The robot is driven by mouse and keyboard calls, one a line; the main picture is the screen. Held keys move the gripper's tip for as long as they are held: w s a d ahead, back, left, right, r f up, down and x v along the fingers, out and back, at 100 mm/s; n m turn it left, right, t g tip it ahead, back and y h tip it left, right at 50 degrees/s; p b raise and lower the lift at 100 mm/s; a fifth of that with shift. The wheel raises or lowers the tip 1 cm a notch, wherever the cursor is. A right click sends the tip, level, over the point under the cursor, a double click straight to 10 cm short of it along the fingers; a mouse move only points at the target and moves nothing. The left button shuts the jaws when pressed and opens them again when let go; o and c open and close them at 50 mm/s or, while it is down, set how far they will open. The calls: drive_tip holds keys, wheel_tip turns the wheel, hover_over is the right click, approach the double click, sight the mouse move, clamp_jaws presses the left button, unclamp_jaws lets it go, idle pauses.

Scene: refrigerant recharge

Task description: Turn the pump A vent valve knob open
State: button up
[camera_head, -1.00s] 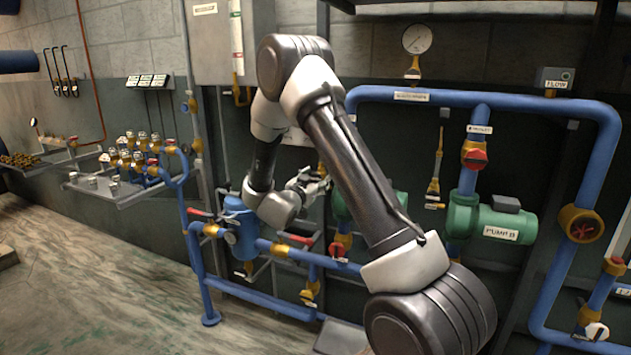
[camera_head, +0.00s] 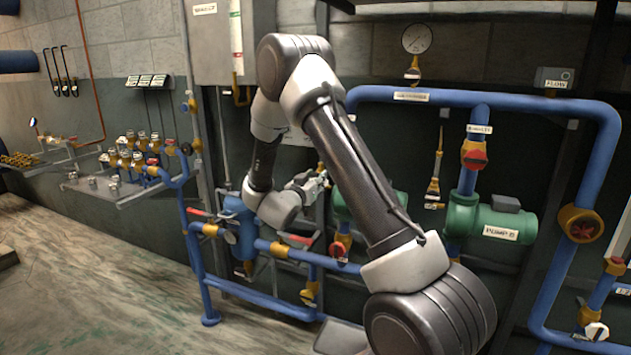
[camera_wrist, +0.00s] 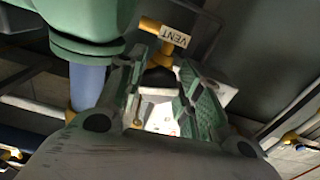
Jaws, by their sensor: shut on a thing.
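In the wrist view, the vent valve has a yellow body (camera_wrist: 150,25) and a tilted white VENT label (camera_wrist: 175,37). Its dark knob (camera_wrist: 158,78) sits below the label, between the two green-padded fingers of my gripper (camera_wrist: 165,68). The fingers are shut on the knob, one on each side, and partly cover it. How far the knob is turned cannot be told. In the head view my gripper (camera_head: 314,182) is small and partly behind my own arm, beside green pump A (camera_head: 340,206). The vent knob is not discernible there.
A large green pump part (camera_wrist: 85,20) with a blue pipe (camera_wrist: 87,85) lies close to the left of my fingers in the wrist view. In the head view, red-handled valves (camera_head: 298,240) and blue piping (camera_head: 335,264) run below; pump B (camera_head: 490,222) stands right.

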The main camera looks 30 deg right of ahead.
drive_tip(key=n, duration=0.7)
drive_tip(key=shift+s, duration=0.1)
drive_tip(key=n, duration=0.4)
drive_tip(key=shift+r, duration=0.1)
drive_tip(key=shift+n, duration=1.9)
drive_tip(key=o, duration=1.1)
drive_tip(key=shift+c, duration=0.2)
drive_tip(key=v, duration=1.2)
drive_tip(key=shift+s+d, duration=0.1)
